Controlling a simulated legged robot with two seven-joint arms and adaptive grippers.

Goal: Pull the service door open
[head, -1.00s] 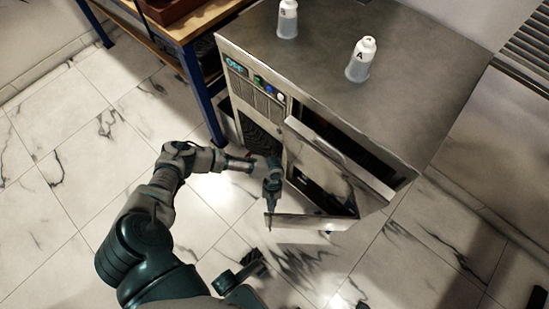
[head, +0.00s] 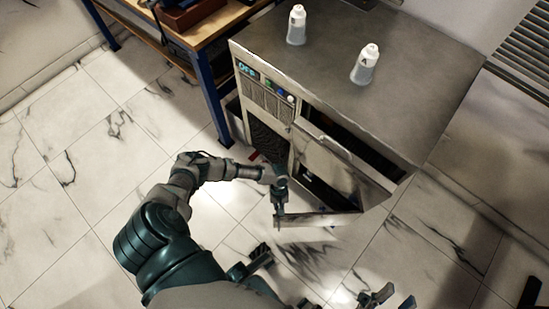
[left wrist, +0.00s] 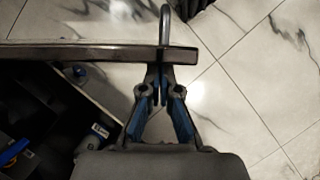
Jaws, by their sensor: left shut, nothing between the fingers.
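The service door (head: 318,219) stands well open at the front of the metal cabinet (head: 262,97), seen nearly edge-on as a thin strip. In the left wrist view the door (left wrist: 80,53) runs across from the left, with its looped handle (left wrist: 166,22) near the free end. My left gripper (head: 279,217) is at that free end. In its wrist view my left gripper (left wrist: 157,72) is shut and empty, on the cabinet side of the door, close against it; contact is unclear. My right gripper (head: 393,300) is at the bottom edge, fingers apart and empty.
A drawer front (head: 335,160) with a handle juts out above the door. White bottles (head: 363,66) (head: 296,25) stand on the cabinet top. A blue-legged workbench (head: 213,110) is to the left. Dark items with a white label (left wrist: 100,130) lie inside the cabinet. The tiled floor is clear at left.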

